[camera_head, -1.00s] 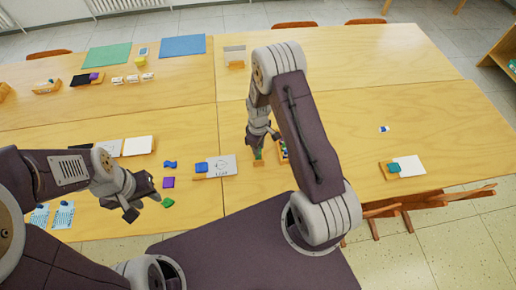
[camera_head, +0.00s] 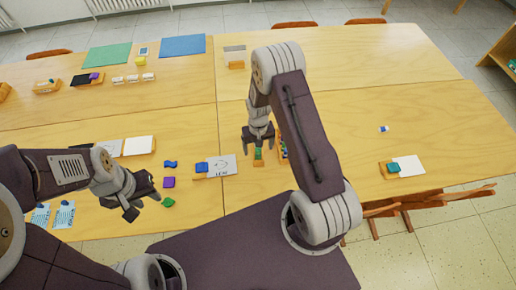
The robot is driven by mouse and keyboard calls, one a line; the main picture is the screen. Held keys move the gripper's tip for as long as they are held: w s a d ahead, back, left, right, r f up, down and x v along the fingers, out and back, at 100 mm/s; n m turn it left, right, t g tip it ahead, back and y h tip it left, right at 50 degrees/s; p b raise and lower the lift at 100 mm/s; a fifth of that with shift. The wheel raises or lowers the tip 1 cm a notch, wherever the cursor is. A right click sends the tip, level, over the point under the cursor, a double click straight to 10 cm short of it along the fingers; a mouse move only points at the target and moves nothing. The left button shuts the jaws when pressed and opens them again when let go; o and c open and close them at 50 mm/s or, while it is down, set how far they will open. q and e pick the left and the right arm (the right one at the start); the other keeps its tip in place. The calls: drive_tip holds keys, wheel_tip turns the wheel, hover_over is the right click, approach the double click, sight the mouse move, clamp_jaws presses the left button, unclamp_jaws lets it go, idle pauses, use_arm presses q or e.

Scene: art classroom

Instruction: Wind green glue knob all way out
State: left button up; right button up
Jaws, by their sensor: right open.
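A small green piece (camera_head: 258,154), which looks like the green glue knob, sits at a wooden block (camera_head: 258,162) near the table's front edge. Its details are too small to tell. My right gripper (camera_head: 258,144) is just above and behind the green piece, pointing down with its fingers spread; I cannot tell whether they touch it. My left gripper (camera_head: 146,200) hangs over the front left of the table, near the small green shape, and holds nothing that I can see; its jaw opening is unclear.
A coloured-item tray (camera_head: 283,150) is partly hidden behind my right arm. A wooden block with blue top and a card (camera_head: 222,166) lies left of the green piece. Blue (camera_head: 170,164), purple (camera_head: 168,182) and green (camera_head: 168,202) shapes lie farther left. The right table is mostly clear.

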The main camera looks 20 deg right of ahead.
idle(0.5)
drive_tip(key=n, duration=1.1)
drive_tip(key=c, duration=1.6)
drive_tip(key=shift+c, duration=0.2)
